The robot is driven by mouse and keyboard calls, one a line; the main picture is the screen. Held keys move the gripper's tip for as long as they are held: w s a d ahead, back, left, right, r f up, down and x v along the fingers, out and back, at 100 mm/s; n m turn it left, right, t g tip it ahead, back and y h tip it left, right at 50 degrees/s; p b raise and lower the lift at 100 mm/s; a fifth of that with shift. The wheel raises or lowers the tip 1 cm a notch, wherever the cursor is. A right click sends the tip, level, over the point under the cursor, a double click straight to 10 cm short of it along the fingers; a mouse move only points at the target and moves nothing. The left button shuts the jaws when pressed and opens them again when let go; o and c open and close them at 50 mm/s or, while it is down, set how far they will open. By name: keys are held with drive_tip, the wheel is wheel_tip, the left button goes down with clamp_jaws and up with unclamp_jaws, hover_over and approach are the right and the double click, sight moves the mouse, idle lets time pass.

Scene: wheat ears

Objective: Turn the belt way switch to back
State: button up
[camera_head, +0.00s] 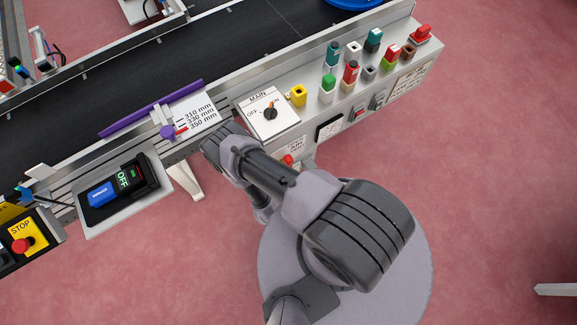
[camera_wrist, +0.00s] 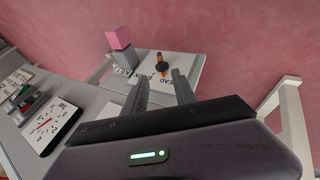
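In the wrist view, a rotary switch (camera_wrist: 161,66) with a black body and orange marking stands on a white label plate (camera_wrist: 190,68) at the end of a grey panel. Printing beside it is partly covered by a finger; I read part of "AHEAD", and its setting cannot be told. My gripper (camera_wrist: 161,75) is open and empty. Its two fingers are apart and point toward the switch, one toward each side of it; touching cannot be seen. In the head view, my arm hides the gripper and I cannot make out this switch.
A pink block on a grey base (camera_wrist: 118,39) stands beside the switch. A gauge (camera_wrist: 45,128) is at left. In the head view, the panel carries a MAIN switch (camera_head: 270,113), a yellow button (camera_head: 298,95) and several coloured buttons. A black conveyor belt (camera_head: 200,52) runs behind.

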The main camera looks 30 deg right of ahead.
drive_tip(key=b+x, duration=0.5)
drive_tip(key=x, duration=0.6)
drive_tip(key=shift+d+f, duration=0.15)
drive_tip(key=shift+f, duration=0.05)
drive_tip(key=shift+c, duration=0.2)
clamp_jaws()
